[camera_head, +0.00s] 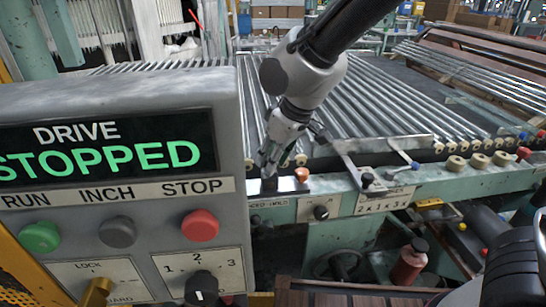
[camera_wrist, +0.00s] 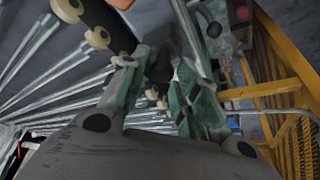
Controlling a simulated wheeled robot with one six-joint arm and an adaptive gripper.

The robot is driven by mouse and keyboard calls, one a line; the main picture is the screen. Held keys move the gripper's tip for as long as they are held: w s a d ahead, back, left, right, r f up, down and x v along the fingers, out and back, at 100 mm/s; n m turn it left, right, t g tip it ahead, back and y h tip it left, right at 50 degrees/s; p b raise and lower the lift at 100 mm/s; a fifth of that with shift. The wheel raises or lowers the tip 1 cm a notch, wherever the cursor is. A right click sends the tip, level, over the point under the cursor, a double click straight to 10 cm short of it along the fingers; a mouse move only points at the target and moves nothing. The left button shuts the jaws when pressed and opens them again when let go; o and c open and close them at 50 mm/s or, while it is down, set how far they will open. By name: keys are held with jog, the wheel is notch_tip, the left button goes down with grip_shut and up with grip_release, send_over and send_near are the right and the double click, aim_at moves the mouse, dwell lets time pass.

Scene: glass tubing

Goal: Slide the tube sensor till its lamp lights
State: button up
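My gripper (camera_head: 268,168) reaches down to the front edge of the tube table, just left of an orange knob (camera_head: 301,174). A small dark block (camera_head: 270,186) sits on the rail right below the fingertips; it may be the tube sensor, but the arm partly hides it. In the wrist view my gripper's green-padded fingers (camera_wrist: 164,66) stand apart, with a dark part (camera_wrist: 158,70) between their tips. I cannot tell whether they press on it. No lit lamp can be made out on it.
A grey control box (camera_head: 120,180) reading "DRIVE STOPPED" stands close at the left. Glass tubes (camera_head: 375,105) lie across the table behind my gripper. A metal clamp arm (camera_head: 350,170) stands to its right. A yellow guard (camera_wrist: 285,75) shows at the right of the wrist view.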

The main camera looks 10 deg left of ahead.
grip_shut()
jog(key=shift+s+a, duration=0.15)
jog(key=shift+a, duration=0.2)
jog(key=shift+d, duration=0.1)
jog(key=o, duration=0.6)
grip_release()
jog(key=shift+c, duration=0.2)
jog(key=v, duration=1.2)
